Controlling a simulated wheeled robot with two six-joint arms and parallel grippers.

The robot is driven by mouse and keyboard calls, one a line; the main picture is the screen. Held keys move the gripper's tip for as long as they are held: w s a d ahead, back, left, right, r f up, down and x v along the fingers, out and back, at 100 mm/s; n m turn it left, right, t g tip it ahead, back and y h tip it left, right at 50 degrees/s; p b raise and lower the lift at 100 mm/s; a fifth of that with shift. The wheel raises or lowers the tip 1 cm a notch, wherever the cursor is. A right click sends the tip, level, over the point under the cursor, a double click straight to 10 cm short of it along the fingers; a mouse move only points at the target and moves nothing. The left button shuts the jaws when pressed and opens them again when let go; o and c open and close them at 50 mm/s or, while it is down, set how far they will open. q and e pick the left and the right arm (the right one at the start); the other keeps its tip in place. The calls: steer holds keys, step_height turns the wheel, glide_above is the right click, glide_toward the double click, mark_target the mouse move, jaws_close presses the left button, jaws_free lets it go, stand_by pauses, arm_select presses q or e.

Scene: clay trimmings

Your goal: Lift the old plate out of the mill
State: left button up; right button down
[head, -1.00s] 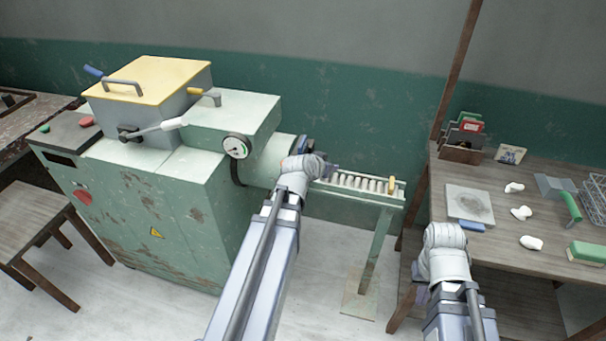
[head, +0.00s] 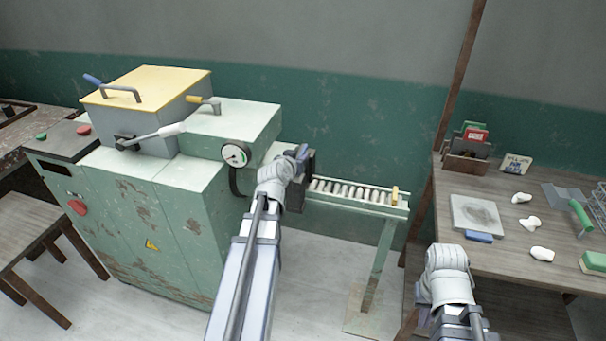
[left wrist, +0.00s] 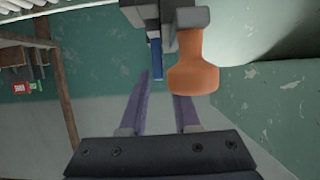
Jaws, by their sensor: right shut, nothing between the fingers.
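The mill (head: 150,195) is a worn green machine at left with a yellow-lidded hopper and a round gauge. My left gripper (head: 303,153) is at its barrel's outlet end, beside a dark plate-like part (head: 310,168) mostly hidden by my wrist. In the left wrist view my left gripper (left wrist: 163,90) has its two purple fingers apart, with nothing between them. A blue bar (left wrist: 156,60) on a grey part lies just beyond the fingertips, with an orange knob (left wrist: 193,65) at its right. I cannot tell which part is the old plate. My right gripper (head: 417,284) is mostly hidden by its wrist near the bench.
A roller stand (head: 360,194) extends right from the outlet. The wooden bench (head: 492,271) at right holds a grey slab (head: 475,213), white clay lumps (head: 542,254), and a green-handled scraper (head: 580,215). A wooden stool (head: 35,235) stands at left. A post (head: 455,100) rises behind the bench.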

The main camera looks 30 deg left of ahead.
mark_target(303, 153)
arm_select(q)
steer(key=b+x, duration=0.1)
steer(key=x, duration=0.4)
steer(key=shift+w+r+b, duration=0.1)
steer(key=shift+w+b, duration=0.05)
steer(key=shift+b, duration=0.15)
steer(key=shift+d, duration=0.1)
jaws_close()
stand_by(0.9)
